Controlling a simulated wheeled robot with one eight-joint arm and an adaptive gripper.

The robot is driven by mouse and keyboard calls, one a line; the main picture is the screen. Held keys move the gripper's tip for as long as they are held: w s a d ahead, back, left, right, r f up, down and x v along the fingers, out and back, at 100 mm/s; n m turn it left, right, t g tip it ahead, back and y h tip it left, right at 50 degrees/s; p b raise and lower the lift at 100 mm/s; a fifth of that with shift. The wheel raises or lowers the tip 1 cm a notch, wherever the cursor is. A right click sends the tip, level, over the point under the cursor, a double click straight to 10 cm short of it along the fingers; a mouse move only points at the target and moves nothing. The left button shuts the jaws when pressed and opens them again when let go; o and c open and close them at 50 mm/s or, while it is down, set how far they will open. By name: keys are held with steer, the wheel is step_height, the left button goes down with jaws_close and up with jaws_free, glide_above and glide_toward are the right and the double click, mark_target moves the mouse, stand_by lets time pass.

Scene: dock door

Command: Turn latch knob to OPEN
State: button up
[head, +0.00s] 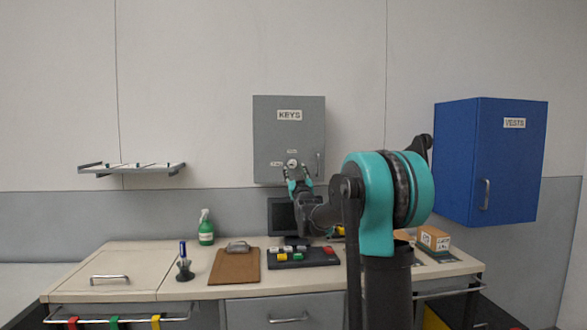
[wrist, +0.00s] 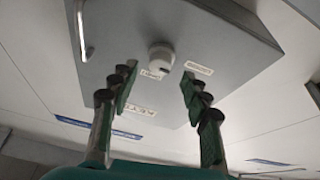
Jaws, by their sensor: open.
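The latch knob (head: 292,163) is a small round white knob on the lower front of the grey KEYS cabinet (head: 270,135). In the wrist view the knob (wrist: 161,57) shows beyond my fingertips, with small labels on either side of it. Their words are too blurred to read surely. My gripper (head: 298,180) is open just below the knob in the head view. In the wrist view its two fingers (wrist: 158,82) are spread, with nothing between them, and point toward the cabinet face. The knob looks apart from both fingers.
A bar handle (head: 318,165) is right of the knob. A blue VESTS cabinet (head: 480,160) hangs at right, a shelf (head: 132,168) at left. The counter below holds a green spray bottle (head: 206,228), a clipboard (head: 234,266), a dark monitor (head: 281,216) and a tray of coloured blocks (head: 290,263).

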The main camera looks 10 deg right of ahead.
mark_target(293, 165)
steer(key=shift+x, duration=1.85)
steer(key=shift+c, duration=0.4)
jaws_close()
